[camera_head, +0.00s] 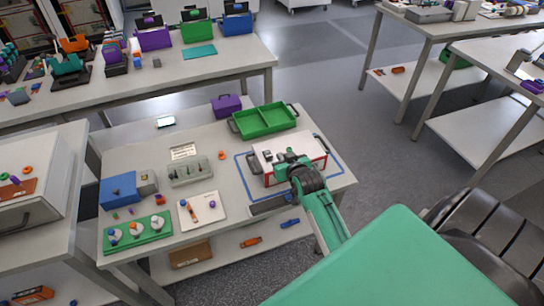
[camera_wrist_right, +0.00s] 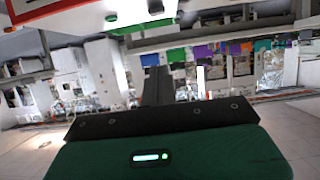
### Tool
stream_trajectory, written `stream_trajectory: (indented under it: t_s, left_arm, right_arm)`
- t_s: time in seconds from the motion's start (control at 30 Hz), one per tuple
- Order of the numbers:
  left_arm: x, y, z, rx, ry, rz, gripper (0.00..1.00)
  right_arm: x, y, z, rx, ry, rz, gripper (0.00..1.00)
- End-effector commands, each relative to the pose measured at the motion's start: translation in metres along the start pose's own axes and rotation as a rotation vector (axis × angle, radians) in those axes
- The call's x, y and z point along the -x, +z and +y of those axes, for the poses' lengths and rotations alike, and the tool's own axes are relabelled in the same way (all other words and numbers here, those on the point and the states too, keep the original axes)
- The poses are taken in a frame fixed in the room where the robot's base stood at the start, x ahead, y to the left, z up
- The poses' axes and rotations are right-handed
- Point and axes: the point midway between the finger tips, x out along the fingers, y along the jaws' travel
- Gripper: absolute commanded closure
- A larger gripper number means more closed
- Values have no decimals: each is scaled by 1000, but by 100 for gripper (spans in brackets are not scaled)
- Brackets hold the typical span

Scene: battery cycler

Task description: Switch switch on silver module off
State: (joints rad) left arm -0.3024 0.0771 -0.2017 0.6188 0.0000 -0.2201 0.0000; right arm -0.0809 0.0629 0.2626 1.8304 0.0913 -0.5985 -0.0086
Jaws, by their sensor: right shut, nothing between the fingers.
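The silver module (camera_head: 312,151), a light box with red trim and dark handles, stands inside the blue outline on the table. My right gripper (camera_head: 284,156) is at the module, and my green arm with its dark wrist covers part of the box. In the right wrist view the closed dark fingers (camera_wrist_right: 157,84) stand up in the middle with nothing between them. The module's pale face and red edge (camera_wrist_right: 40,9) show above them. I cannot make out the switch or tell whether the fingers touch the module. My left gripper is not in view.
A green tray (camera_head: 245,124) and a purple case (camera_head: 226,104) stand behind the module. A clear box (camera_head: 190,172), a blue box (camera_head: 118,190) and a green board (camera_head: 113,243) lie to its left. Other tables stand behind and to the right, with open floor between.

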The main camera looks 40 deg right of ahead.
Motion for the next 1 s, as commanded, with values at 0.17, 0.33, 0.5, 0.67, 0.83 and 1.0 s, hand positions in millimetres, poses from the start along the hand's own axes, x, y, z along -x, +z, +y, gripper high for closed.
stream_trajectory:
  t_s: [0.17,0.33,0.5,0.67,0.83,1.0]
  left_arm:
    - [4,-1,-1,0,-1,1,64]
    - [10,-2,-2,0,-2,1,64]
    - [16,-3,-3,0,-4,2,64]
    - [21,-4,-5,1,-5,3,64]
    - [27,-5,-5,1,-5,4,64]
    - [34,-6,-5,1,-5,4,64]
  right_arm:
    - [-10,-2,0,0,0,0,100]
    - [-33,-2,0,-1,0,-1,100]
    - [-59,-2,0,-1,0,-1,100]
    - [-82,-2,0,0,0,-1,100]
    - [-102,2,0,-1,0,-4,100]
    - [-106,25,0,1,-1,-4,100]
